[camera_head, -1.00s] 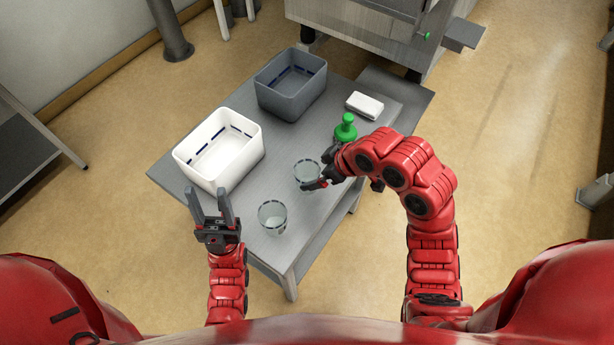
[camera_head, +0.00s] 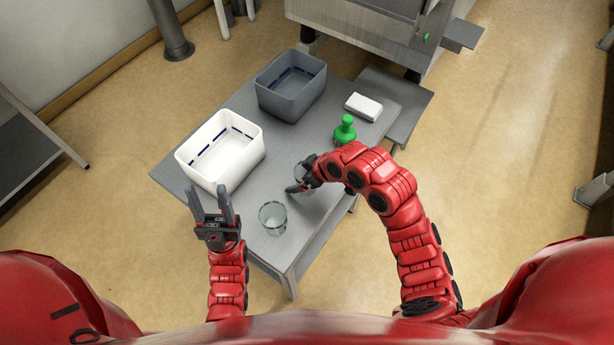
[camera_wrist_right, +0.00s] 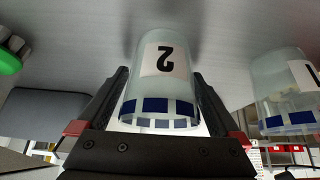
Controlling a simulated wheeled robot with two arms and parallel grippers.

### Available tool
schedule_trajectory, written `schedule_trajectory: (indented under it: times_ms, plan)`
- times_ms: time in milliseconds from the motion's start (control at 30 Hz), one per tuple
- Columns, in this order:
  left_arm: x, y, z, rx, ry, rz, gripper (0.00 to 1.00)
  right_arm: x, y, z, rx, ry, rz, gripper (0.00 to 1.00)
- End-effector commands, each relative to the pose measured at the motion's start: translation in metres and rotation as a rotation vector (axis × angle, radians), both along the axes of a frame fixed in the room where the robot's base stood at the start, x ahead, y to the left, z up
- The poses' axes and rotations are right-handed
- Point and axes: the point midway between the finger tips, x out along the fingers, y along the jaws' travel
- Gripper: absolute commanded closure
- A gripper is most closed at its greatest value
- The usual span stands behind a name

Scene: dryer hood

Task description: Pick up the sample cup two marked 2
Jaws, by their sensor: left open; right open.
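The sample cup marked 2 (camera_wrist_right: 165,70) is a clear cup with a white label and blue marks along its rim. In the right wrist view it stands between the open fingers of my right gripper (camera_wrist_right: 158,110). In the head view the cup (camera_head: 302,172) is partly hidden by that gripper (camera_head: 302,180). I cannot tell whether the fingers touch it. My left gripper (camera_head: 211,205) is open and empty, at the table's near left edge.
A second clear cup (camera_head: 272,217) stands nearer on the grey table (camera_head: 310,225); its label is partly visible in the right wrist view (camera_wrist_right: 285,90). A white bin (camera_head: 245,165), a grey bin (camera_head: 290,105), a green object (camera_head: 345,130) and a white block (camera_head: 364,106) stand farther back.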

Motion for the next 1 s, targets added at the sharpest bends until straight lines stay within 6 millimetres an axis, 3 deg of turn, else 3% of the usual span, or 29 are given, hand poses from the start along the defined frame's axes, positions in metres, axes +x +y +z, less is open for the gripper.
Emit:
schedule_trajectory:
  times_ms: [67, 400, 733, 1000]
  plan:
    - [0.0, 0.0, 0.0, 0.0, 0.0, 0.0, 0.5, 0.0, 0.0, 0.0, 0.0, 0.0, 0.0, 0.11]
    - [0.0, 0.0, 0.0, 0.0, 0.0, 0.0, 0.5, 0.0, 0.0, 0.0, 0.0, 0.0, -0.001, 0.71]
    - [0.0, 0.0, 0.003, 0.0, 0.0, 0.0, 0.5, 0.0, 0.0, 0.005, 0.002, -0.001, -0.001, 0.71]
    - [0.0, 0.0, 0.018, 0.0, 0.0, 0.0, 0.5, 0.0, 0.0, 0.036, 0.001, 0.0, -0.002, 0.71]
